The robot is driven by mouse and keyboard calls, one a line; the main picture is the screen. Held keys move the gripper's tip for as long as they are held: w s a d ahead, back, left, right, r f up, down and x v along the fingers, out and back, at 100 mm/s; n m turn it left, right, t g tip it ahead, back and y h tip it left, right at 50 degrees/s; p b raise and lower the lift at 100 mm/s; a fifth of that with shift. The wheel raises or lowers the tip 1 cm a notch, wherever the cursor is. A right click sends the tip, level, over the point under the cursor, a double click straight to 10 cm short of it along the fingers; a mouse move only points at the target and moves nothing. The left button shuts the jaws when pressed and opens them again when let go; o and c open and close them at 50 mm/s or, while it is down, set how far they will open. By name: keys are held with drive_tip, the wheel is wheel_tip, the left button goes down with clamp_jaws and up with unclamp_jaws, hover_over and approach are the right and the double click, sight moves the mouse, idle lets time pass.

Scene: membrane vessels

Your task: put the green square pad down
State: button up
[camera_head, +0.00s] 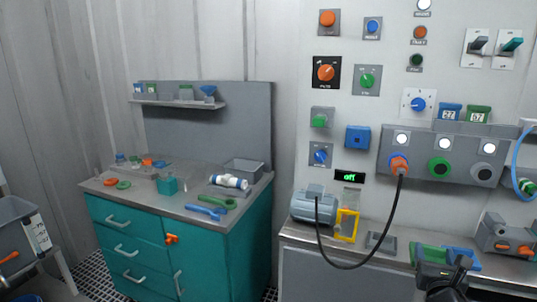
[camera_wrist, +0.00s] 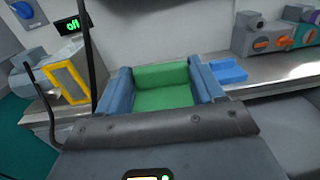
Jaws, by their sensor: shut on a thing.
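The green square pad (camera_wrist: 162,97) is between the two blue-grey fingers of my gripper (camera_wrist: 161,84) in the wrist view, with a finger against each side. Its near edge is hidden by the dark gripper body. In the head view the green pad (camera_head: 430,252) shows at the lower right, above the front part of the grey counter. My dark gripper (camera_head: 436,273) is just in front of it there and covers part of it. I cannot tell whether the pad touches the counter.
A blue block (camera_wrist: 228,72) lies on the counter (camera_head: 345,256) just right of the gripper. A flat grey square plate (camera_head: 381,243) lies to the left. A motor with a yellow frame (camera_head: 346,225) stands further left. A black cable (camera_head: 386,225) hangs to the counter. A grey valve unit (camera_head: 508,238) stands right.

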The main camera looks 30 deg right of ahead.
drive_tip(key=shift+n+t+y, duration=0.5)
drive_tip(key=shift+n+t, duration=0.1)
drive_tip(key=w+a+f, duration=0.2)
drive_tip(key=a, duration=0.1)
drive_tip(key=shift+f, duration=0.35)
drive_tip(key=w+a+f+n+t+y, duration=0.1)
drive_tip(key=a+f+n+t+y, duration=0.1)
drive_tip(key=a, duration=1)
drive_tip(key=w+a+f+n+t+y, duration=0.1)
drive_tip(key=a+f+n+y, duration=0.3)
drive_tip(key=a, duration=0.9)
drive_tip(key=w+a+f+n+t+y, duration=0.2)
drive_tip(key=a+f+y, duration=0.5)
drive_tip(key=a, duration=0.6)
drive_tip(key=shift+n+t, duration=0.4)
drive_tip(key=shift+n, duration=0.2)
drive_tip(key=shift+f, duration=0.1)
drive_tip(key=shift+w+a, duration=0.1)
drive_tip(key=shift+a, duration=0.05)
